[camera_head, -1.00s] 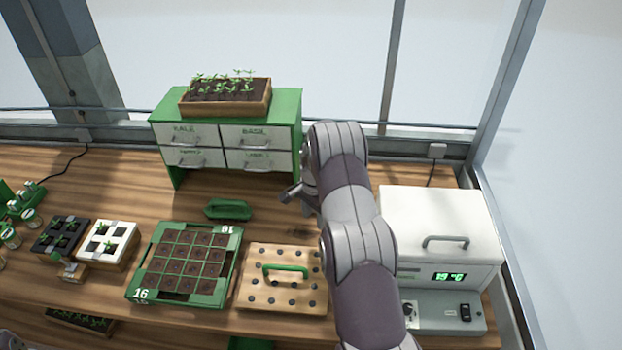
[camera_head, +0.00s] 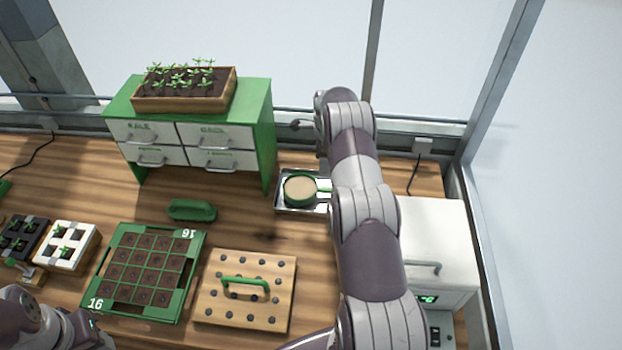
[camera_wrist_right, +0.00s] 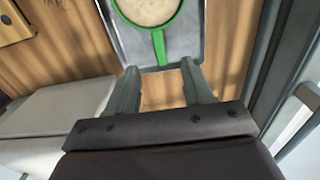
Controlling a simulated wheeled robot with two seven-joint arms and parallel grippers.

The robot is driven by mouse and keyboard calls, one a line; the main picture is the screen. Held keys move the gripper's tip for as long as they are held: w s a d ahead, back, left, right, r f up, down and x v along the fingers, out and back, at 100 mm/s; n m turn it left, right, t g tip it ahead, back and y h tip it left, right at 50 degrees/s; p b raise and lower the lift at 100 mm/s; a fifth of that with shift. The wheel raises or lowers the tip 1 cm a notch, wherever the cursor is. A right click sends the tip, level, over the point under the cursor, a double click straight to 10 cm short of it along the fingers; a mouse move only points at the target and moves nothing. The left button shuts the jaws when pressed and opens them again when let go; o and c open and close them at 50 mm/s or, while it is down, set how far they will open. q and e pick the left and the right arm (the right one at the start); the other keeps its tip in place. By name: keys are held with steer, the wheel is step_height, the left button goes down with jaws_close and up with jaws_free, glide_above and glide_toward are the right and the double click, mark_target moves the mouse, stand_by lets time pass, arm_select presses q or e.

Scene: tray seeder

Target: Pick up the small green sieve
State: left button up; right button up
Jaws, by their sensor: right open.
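The small green sieve (camera_head: 300,190) lies in a shallow metal tray (camera_head: 284,206) right of the drawer cabinet. Its round green rim surrounds a tan inside, and its handle points right, partly behind my right arm. In the right wrist view the sieve (camera_wrist_right: 158,45) is at the top, its handle pointing down toward my right gripper (camera_wrist_right: 160,68). That gripper is open and empty, its fingertips on either side of the handle's end in the picture; whether they are level with it I cannot tell. Part of my left arm shows at the lower left; its jaws are not clear.
A green and white drawer cabinet (camera_head: 265,130) stands left of the metal tray. A white appliance (camera_head: 435,232) stands to the right. A pegged wooden board (camera_head: 212,310) with a green handle and a green seed tray (camera_head: 100,285) are nearer. The window frame runs behind.

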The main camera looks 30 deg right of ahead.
mark_target(322, 187)
step_height(322, 187, down, 7)
steer(key=b, duration=0.7)
steer(key=shift+a+f+b, duration=0.15)
steer(key=shift+b, duration=0.2)
steer(key=shift+w+f+b, duration=0.1)
steer(key=shift+f+b, duration=0.25)
steer(key=f+b, duration=0.2)
steer(key=b, duration=0.1)
steer(key=f+b, duration=0.1)
steer(key=shift+a+f+b, duration=0.3)
steer(key=shift+b, duration=0.05)
steer(key=shift+p, duration=0.9)
steer(key=shift+f, duration=0.4)
jaws_close()
